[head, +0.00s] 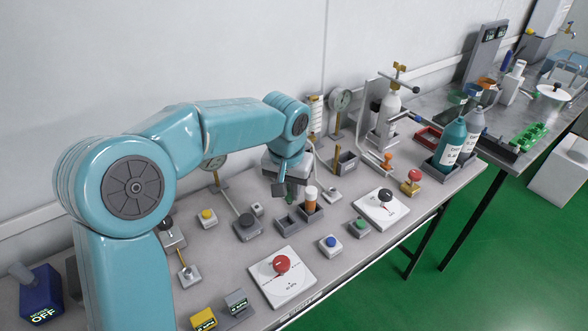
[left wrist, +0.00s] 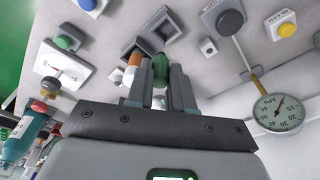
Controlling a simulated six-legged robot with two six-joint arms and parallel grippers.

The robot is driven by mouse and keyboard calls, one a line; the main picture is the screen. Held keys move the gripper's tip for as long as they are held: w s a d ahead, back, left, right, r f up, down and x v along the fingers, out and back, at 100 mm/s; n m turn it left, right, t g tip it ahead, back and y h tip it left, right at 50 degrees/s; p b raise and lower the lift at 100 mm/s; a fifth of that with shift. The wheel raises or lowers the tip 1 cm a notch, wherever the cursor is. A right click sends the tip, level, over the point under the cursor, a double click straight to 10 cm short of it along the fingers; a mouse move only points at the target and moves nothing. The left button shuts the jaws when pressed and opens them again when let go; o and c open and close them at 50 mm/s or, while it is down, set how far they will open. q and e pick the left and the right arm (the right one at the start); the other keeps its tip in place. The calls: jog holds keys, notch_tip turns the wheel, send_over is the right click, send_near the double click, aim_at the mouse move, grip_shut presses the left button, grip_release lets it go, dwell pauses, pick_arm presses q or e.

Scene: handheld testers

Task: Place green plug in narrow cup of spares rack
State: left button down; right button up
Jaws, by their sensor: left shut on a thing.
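My left gripper (head: 284,189) is over the spares rack in the head view and shows at the bottom middle of the left wrist view (left wrist: 162,88). It is shut on the green plug (left wrist: 160,64), whose rounded green end shows between the fingertips. In the head view the plug is hidden or too small to tell. The grey spares rack (head: 288,222) has an open, empty square cup, also seen in the left wrist view (left wrist: 172,17). Beside it, a taller cup holds an orange-and-white plug (head: 311,194). The held plug appears above the rack; its exact height is unclear. My right gripper is not in view.
A black-knobbed box (head: 246,226) stands left of the rack. A red-knob dial plate (head: 282,265), blue button (head: 330,243) and green button (head: 360,224) lie in front. A black-knob dial plate (head: 385,206) is at right. Gauges (head: 340,100) and pipes stand behind.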

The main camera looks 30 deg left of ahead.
pick_arm(q)
jog(key=shift+t, duration=0.3)
jog(key=f+b, duration=0.4)
jog(key=f, duration=0.1)
jog(key=a+f+b, duration=0.1)
jog(key=f+b, duration=0.1)
jog(key=shift+s+f, duration=0.25)
jog(key=shift+f, duration=0.1)
jog(key=shift+f+b, duration=0.6)
jog(key=c, duration=0.9)
grip_release()
jog(key=s+r+p, duration=0.1)
jog(key=r, duration=0.4)
jog(key=s+r+p, duration=0.1)
jog(key=r, duration=0.4)
jog(key=s+d+r+p, duration=0.1)
jog(key=r+p, duration=0.1)
jog(key=r, duration=0.4)
